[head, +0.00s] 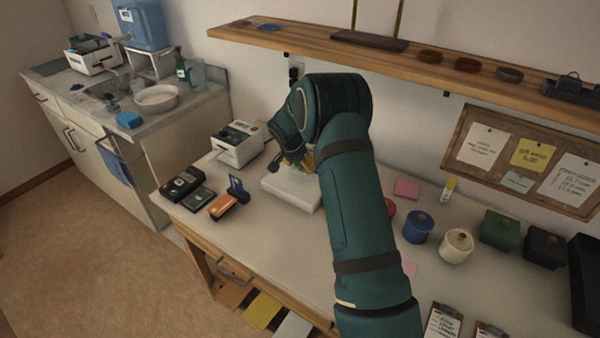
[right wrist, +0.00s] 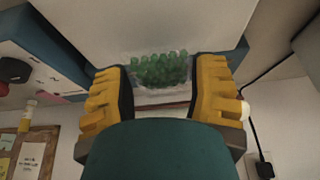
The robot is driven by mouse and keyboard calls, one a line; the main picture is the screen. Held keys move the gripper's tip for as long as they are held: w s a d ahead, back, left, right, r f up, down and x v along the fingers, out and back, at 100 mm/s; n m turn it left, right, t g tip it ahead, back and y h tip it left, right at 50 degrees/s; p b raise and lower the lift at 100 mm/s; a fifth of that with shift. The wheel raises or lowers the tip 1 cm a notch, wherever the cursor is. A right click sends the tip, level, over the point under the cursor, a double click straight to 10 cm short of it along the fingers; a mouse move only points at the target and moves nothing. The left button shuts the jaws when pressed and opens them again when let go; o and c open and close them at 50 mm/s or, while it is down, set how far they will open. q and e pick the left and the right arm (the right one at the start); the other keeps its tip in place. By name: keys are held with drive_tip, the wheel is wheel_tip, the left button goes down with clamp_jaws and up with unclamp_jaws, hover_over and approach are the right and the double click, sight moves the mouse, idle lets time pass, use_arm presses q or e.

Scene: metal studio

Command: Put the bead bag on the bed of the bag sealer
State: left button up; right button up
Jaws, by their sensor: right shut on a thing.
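The bead bag (right wrist: 160,72) is a clear bag with green beads, between the two yellow fingers of my right gripper (right wrist: 162,90) in the right wrist view. My right gripper is shut on it. In the head view the right gripper (head: 297,162) is just above a pale flat block (head: 291,192), and my teal arm hides most of the bag. A white machine with a dark panel (head: 238,144) stands left of the gripper. I cannot tell for sure which of these is the bag sealer or its bed. My left gripper is not in view.
Dark devices (head: 182,183) and an orange item (head: 222,206) lie at the bench's left front. A blue pot (head: 418,227), a cream pot (head: 457,245) and a green box (head: 499,230) stand to the right. A wooden shelf (head: 420,62) overhangs the back. The front middle is clear.

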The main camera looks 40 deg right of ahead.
drive_tip(key=shift+f+b, duration=0.3)
drive_tip(key=shift+f, duration=1.4)
drive_tip(key=o, duration=0.9)
drive_tip(key=shift+f, duration=0.1)
drive_tip(key=shift+o, duration=0.2)
drive_tip(key=shift+a+r, duration=0.1)
drive_tip(key=shift+r, duration=0.25)
drive_tip(key=p+v, duration=0.1)
drive_tip(key=v, duration=1)
drive_tip(key=shift+r+p, duration=0.25)
drive_tip(key=shift+p, duration=0.1)
drive_tip(key=shift+s+a, duration=0.1)
